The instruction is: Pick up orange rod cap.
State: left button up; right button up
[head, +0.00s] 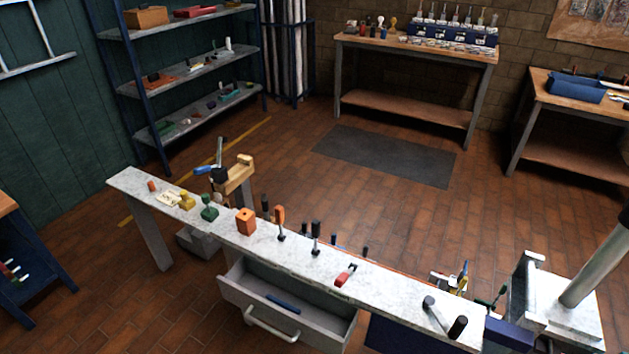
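A long pale workbench (190,205) runs from the left to the lower right in the head view. A small orange cylindrical piece (152,186) lies near its far left end. An orange block (246,221) with a dark hole in its top stands further along. An upright orange-headed tool (279,221) stands just right of the block. I cannot tell for certain which orange piece is the rod cap. Neither of my grippers is in view, and nothing touches these orange pieces.
Yellow (187,201) and green (209,209) pieces, black-topped tools (315,237) and a red clamp (345,275) stand along the bench. An open drawer (285,318) juts from its front. A thick grey pole (600,262) rises at the right.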

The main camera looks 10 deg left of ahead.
aim_at(151, 185)
jog(key=u, duration=1.3)
jog(key=i+j+z, duration=0.15)
jog(key=z, duration=0.75)
jog(key=i+j+z, duration=0.3)
jog(key=j, duration=0.4)
jog(key=j+z, duration=0.3)
jog(key=j, duration=0.4)
jog(key=i+j+z, duration=0.1)
jog(key=j+z, duration=0.2)
jog(key=j, duration=1.1)
